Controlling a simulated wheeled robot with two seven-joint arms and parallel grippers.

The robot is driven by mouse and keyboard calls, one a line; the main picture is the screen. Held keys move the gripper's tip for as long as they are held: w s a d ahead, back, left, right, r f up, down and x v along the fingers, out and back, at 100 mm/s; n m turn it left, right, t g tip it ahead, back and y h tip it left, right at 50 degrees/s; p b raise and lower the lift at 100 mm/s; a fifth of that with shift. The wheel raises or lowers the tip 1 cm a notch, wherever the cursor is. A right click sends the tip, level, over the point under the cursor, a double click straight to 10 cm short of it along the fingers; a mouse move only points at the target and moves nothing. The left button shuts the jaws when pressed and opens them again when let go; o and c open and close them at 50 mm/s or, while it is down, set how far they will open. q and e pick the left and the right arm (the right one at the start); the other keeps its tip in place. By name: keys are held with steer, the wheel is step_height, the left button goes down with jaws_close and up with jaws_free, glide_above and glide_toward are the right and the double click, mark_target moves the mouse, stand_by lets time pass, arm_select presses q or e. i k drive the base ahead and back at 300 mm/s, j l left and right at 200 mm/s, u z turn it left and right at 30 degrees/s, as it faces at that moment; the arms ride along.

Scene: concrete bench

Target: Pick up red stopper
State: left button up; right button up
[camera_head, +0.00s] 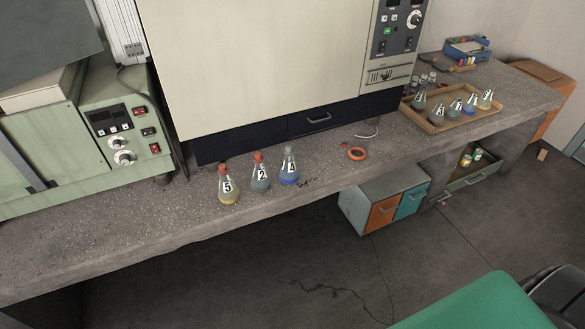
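Three conical flasks stand upright in a row on the concrete bench. The flask labelled 5 (229,192) holds yellowish liquid and has a red stopper (224,169) in its neck. The flask labelled 2 (261,181) holds grey-blue liquid and has another red stopper (258,156). The flask labelled 4 (290,174) holds blue liquid, and no red stopper shows on its grey neck. Neither of my grippers is in view.
The concrete bench (130,215) is bare left of the flasks. Further right, a wooden tray (436,128) holds several flasks. A large cream cabinet (255,70) and a green control unit (150,165) stand behind.

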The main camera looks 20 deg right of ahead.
mark_target(258, 157)
steer(key=i+l+u, duration=0.1)
steer(key=l+u, duration=0.45)
steer(key=u, duration=0.15)
steer(key=l+u, duration=0.3)
